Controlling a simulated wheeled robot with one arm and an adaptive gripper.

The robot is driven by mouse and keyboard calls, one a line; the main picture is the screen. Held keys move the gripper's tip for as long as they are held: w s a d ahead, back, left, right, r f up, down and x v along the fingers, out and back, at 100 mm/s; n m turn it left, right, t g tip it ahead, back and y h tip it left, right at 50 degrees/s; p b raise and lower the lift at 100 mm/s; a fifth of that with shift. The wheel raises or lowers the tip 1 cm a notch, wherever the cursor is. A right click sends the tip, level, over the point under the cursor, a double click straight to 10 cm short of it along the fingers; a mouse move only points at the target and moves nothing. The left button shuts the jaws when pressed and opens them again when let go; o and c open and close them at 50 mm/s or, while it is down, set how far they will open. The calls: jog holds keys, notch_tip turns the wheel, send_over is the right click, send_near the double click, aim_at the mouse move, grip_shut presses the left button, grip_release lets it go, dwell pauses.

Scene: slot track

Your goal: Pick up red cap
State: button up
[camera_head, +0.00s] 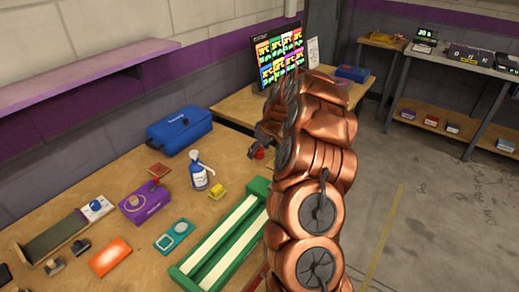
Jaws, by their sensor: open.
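A small red object (260,153), which looks like the red cap, is at the right edge of the wooden workbench. It is partly hidden by my arm. My gripper (266,136) is dark and sits just above it in the picture. The gripper is open, and I see nothing held in it. The fingers are small and partly hidden by my copper-coloured arm, so I cannot tell whether they touch the red object.
A monitor (280,55) stands behind. Open floor lies right.

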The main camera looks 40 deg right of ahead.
jog(key=shift+w+f, duration=0.1)
jog(key=shift+f, duration=0.2)
jog(key=shift+c, duration=0.4)
jog(key=c, duration=0.8)
jog(key=shift+o, duration=0.2)
jog(key=shift+r, duration=0.1)
